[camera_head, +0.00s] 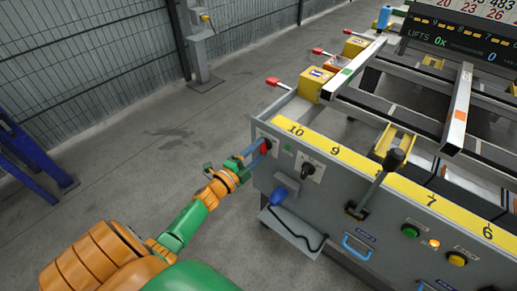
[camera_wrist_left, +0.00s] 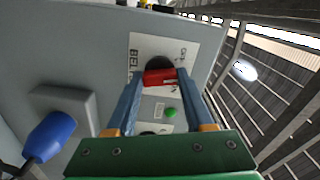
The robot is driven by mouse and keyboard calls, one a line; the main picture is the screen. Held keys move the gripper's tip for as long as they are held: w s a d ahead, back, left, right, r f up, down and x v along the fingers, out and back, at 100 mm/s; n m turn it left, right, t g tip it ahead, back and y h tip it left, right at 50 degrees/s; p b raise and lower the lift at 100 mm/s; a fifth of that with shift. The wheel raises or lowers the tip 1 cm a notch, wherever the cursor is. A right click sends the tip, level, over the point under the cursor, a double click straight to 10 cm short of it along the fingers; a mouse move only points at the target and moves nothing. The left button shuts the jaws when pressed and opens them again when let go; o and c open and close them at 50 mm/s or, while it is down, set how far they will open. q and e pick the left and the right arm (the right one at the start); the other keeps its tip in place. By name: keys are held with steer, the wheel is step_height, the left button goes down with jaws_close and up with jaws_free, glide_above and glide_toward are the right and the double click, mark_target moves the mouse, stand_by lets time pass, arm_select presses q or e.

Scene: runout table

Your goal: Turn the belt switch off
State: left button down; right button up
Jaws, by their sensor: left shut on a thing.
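The belt switch (camera_head: 266,146) sits at the left end of the grey panel, below the number 10 on the yellow strip. In the left wrist view its red handle (camera_wrist_left: 159,77) lies across a black round base on a white plate (camera_wrist_left: 148,45) lettered "BELT". The small position lettering is hard to read. My left gripper (camera_head: 260,150) reaches the switch from the left. In the left wrist view its blue fingers (camera_wrist_left: 158,88) stand on either side of the red handle, shut on it. My right gripper is not in view.
Right of the switch is another black switch (camera_head: 309,170), with a blue plug (camera_head: 278,196) below. A black-knobbed lever (camera_head: 393,160) sticks out farther right. Green (camera_head: 410,231) and yellow (camera_head: 456,259) buttons follow. The floor left of the panel is clear.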

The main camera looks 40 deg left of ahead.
arm_select(q)
steer(key=n+p, duration=0.1)
steer(key=n, duration=0.4)
steer(key=shift+n, duration=0.7)
steer(key=shift+c, duration=1.4)
jaws_free()
steer(key=s+p, duration=0.1)
steer(key=s, duration=0.6)
steer(key=shift+a, duration=0.25)
steer(key=shift+s+f, duration=0.1)
